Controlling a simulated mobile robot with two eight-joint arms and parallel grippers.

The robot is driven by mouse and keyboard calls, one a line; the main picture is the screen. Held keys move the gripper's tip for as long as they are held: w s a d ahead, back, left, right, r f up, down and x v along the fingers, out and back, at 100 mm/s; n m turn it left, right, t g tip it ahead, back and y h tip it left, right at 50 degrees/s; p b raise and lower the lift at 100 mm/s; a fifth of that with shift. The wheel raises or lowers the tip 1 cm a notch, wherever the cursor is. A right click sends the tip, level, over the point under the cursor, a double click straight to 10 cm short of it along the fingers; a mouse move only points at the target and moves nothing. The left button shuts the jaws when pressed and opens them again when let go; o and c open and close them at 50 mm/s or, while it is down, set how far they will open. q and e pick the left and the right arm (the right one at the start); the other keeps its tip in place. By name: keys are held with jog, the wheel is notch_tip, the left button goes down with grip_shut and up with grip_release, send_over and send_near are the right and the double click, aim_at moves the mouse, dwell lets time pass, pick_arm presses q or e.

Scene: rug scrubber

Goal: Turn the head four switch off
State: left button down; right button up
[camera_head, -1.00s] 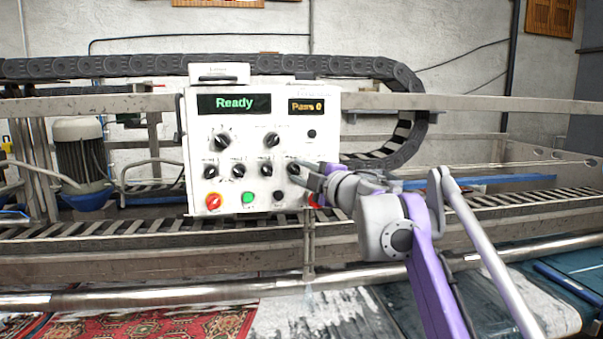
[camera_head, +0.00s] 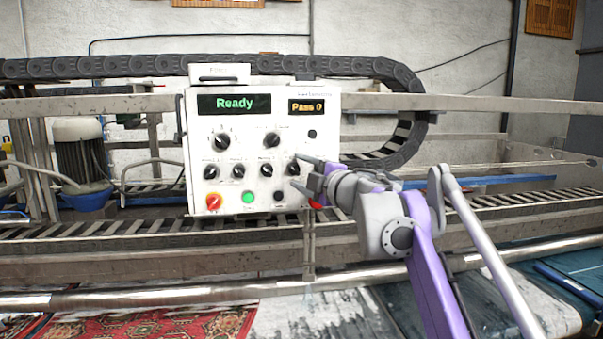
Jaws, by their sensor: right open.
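The white control box (camera_head: 225,130) faces me with a green "Ready" display (camera_head: 234,104) and a "Pass 0" display (camera_head: 307,106). Below two larger black knobs is a row of small black switches. The rightmost of that row, the head four switch (camera_head: 292,169), is partly in view just left of my right gripper. My right gripper (camera_head: 298,172) is open, its two fingers pointing left at the box's right edge, close to that switch. I cannot tell whether the fingers touch it. My left gripper is not in view.
A red knob (camera_head: 213,201), a green button (camera_head: 248,197) and a small black button (camera_head: 279,196) line the box's lower edge. A metal rail (camera_head: 150,299) runs across the front. A red patterned rug (camera_head: 150,325) lies below. A cable chain (camera_head: 405,80) curves at the right.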

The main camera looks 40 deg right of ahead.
jog(key=shift+s, duration=0.1)
jog(key=shift+s+f, duration=0.1)
jog(key=shift+s, duration=0.2)
pick_arm(q)
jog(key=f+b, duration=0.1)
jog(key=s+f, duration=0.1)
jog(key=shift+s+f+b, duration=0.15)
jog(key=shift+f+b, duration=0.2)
jog(key=shift+b, duration=0.05)
pick_arm(e)
jog(key=s+a, duration=0.1)
jog(key=s, duration=0.9)
jog(key=shift+a, duration=0.1)
